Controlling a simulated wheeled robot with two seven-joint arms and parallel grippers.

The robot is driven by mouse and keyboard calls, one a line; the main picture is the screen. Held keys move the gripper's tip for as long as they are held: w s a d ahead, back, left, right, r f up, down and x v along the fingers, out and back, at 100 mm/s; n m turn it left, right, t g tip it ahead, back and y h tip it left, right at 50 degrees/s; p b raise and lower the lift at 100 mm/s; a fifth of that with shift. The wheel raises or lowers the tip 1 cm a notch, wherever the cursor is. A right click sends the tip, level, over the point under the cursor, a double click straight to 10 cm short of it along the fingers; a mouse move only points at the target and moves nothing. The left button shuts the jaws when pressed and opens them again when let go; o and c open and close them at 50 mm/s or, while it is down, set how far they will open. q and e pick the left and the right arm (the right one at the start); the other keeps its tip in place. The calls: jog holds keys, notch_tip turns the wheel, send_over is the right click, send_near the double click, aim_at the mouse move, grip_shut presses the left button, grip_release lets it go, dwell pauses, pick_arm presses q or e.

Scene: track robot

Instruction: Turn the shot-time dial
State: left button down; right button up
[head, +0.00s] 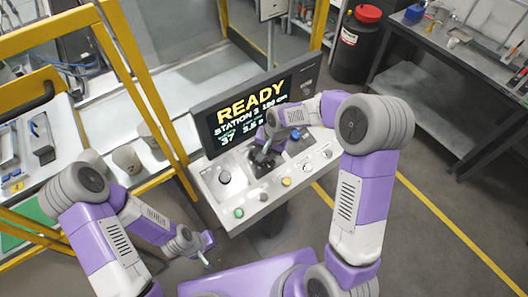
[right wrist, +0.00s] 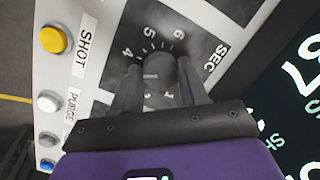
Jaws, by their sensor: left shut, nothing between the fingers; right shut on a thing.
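The shot-time dial (right wrist: 158,72) is a dark round knob on a grey scale plate with numbers and the label SEC. My right gripper (right wrist: 158,92) has one finger on each side of the knob and is shut on it. In the head view the right gripper (head: 264,153) reaches down onto the sloped control panel (head: 222,196), largely covering the dial. The knob's pointer is too unclear to read. My left gripper (head: 204,252) is shut and empty, low in front of the panel's left part and apart from it.
A screen (head: 250,103) reading READY stands behind the panel. A yellow button (right wrist: 54,39) labelled SHOT and a white PURGE button (right wrist: 48,103) lie near the dial. Yellow frame posts (head: 150,90) stand left.

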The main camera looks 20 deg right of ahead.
jog(key=n+b, duration=0.1)
jog(key=n, duration=0.4)
jog(key=shift+w+n+h+b, duration=0.1)
jog(key=shift+n+h+b, duration=0.2)
jog(key=shift+n, duration=0.1)
jog(key=n, duration=0.3)
jog(key=n+h+b, duration=0.1)
jog(key=n, duration=0.2)
jog(key=shift+a+g, duration=0.1)
jog(key=shift+g, duration=0.2)
jog(key=shift+r+n, duration=0.1)
jog(key=shift+n, duration=0.3)
jog(key=o, duration=1.1)
jog(key=shift+c, duration=0.2)
jog(key=r, duration=0.7)
jog(key=shift+s+d+r, duration=0.2)
jog(key=shift+s+r, duration=0.05)
jog(key=shift+s, duration=0.1)
jog(key=shift+f, duration=0.1)
